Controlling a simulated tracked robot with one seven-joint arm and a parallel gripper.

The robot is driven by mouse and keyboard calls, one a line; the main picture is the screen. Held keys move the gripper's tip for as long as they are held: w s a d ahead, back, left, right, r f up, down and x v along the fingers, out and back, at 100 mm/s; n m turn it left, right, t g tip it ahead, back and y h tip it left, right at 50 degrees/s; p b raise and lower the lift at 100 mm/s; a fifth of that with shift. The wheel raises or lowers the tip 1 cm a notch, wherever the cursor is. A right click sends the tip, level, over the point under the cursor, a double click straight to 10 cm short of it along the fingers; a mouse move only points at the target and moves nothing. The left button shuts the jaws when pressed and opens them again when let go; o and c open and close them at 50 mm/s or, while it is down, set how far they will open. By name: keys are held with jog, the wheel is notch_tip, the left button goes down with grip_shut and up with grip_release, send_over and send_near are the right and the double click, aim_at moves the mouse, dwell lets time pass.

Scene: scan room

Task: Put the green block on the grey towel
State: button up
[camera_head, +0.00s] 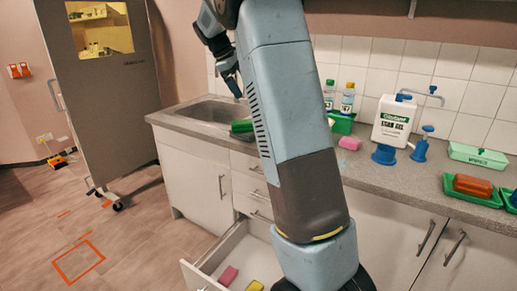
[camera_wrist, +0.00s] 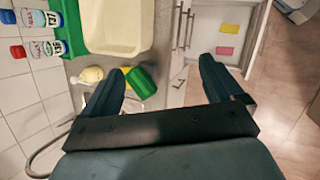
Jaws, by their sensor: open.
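A green piece (camera_head: 241,126), probably the green block, lies by the sink's right edge on the counter, partly hidden behind my arm. In the wrist view a dark green piece (camera_wrist: 142,82) shows beside the left finger, with a bit of yellow next to it; I cannot tell surely that it is the same one. My gripper (camera_head: 232,86) is above the sink area, higher than the green piece and apart from it. In the wrist view my gripper (camera_wrist: 160,70) is open, with nothing held between its fingers.
An open drawer (camera_head: 215,257) holds pink and yellow pieces. The sink (camera_head: 210,112) is at the counter's left. A white jug (camera_head: 394,122), bottles (camera_head: 347,100), a pink piece (camera_head: 349,143) and an orange block (camera_head: 472,186) in a green tray stand on the counter.

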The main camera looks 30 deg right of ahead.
jog(key=s+a+r+m+t+y, duration=0.1)
jog(key=s+a+r, duration=0.1)
jog(key=s, duration=0.4)
jog(key=s+a+r+m+t+y, duration=0.1)
jog(key=s+a+m, duration=0.1)
jog(key=s, duration=0.4)
jog(key=s+a+f+m+t+y, duration=0.1)
jog(key=s+a+f, duration=0.1)
jog(key=s, duration=0.7)
jog(key=s+a+f+m+t+y, duration=0.1)
jog(key=s+a, duration=0.3)
jog(key=s, duration=0.6)
jog(key=s+a+f+m+t+y, duration=0.1)
jog(key=s+a+f+m+t, duration=0.1)
jog(key=s, duration=0.7)
jog(key=shift+s+a+f+m+y, duration=0.15)
jog(key=shift+a+f+m+y, duration=0.15)
jog(key=shift+a+f+m, duration=0.5)
